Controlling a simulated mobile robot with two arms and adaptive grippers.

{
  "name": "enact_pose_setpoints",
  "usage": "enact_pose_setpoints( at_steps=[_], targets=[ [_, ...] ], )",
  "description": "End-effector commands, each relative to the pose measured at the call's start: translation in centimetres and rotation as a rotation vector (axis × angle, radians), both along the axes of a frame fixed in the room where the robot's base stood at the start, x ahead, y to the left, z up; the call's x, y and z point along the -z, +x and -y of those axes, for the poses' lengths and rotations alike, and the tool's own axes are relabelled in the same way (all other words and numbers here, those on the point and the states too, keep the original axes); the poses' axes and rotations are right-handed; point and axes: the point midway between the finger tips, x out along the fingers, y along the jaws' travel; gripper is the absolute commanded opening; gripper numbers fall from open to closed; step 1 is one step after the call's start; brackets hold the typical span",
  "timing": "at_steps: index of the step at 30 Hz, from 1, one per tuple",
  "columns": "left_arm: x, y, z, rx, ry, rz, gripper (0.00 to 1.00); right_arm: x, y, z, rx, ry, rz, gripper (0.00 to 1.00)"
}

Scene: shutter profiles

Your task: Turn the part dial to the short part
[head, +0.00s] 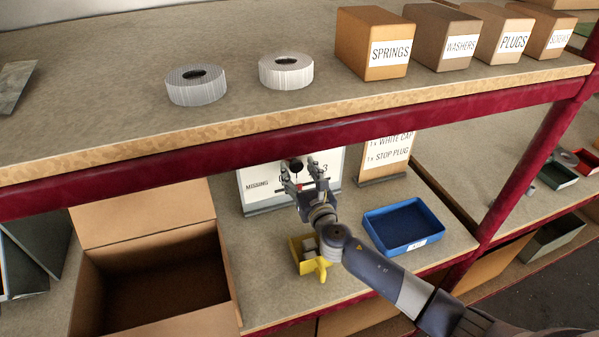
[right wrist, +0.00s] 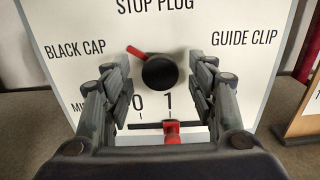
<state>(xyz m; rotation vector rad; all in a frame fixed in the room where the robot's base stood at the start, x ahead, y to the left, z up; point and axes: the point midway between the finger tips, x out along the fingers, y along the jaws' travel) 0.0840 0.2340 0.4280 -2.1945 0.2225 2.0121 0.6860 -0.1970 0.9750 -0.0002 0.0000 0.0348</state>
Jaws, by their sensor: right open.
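A white dial board (head: 258,165) stands on the lower shelf, and its face fills the right wrist view (right wrist: 75,25). Its round black part dial (right wrist: 160,73) has a red pointer (right wrist: 138,53) aimed up and left, between the words BLACK CAP and STOP PLUG. GUIDE CLIP is printed on the right. My right gripper (head: 297,176) is in front of the board. In the right wrist view its open fingers (right wrist: 161,82) are on either side of the dial; whether they touch it I cannot tell. My left gripper is not in view.
A black bar with a red piece (right wrist: 172,128) shows below the dial, by the numbers 0 and 1. A yellow bin (head: 311,262) and a blue tray (head: 418,244) stand nearby. A card (head: 388,150) stands to the right. The upper shelf's red beam (head: 200,173) runs overhead.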

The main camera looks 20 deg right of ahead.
Motion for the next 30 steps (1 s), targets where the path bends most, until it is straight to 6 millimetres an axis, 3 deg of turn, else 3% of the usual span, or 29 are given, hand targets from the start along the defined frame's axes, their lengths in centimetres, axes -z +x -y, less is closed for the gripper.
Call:
enact_pose_setpoints(
  at_steps=[1, 7, 19, 30],
  targets=[
    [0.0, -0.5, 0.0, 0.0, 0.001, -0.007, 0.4, 0.0, 0.0, 0.0, 0.0, 0.0, 0.0, 0.51],
    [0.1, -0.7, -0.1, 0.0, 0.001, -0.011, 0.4, 0.0, 0.0, 0.0, 0.0, 0.0, 0.0, 0.08],
    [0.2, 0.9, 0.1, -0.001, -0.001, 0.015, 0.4, 0.1, 0.0, 0.0, 0.001, 0.051, -0.003, 0.08],
    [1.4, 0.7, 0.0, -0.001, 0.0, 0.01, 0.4, 0.2, 0.0, 0.0, 0.001, 0.321, -0.011, 0.08]
  ],
)
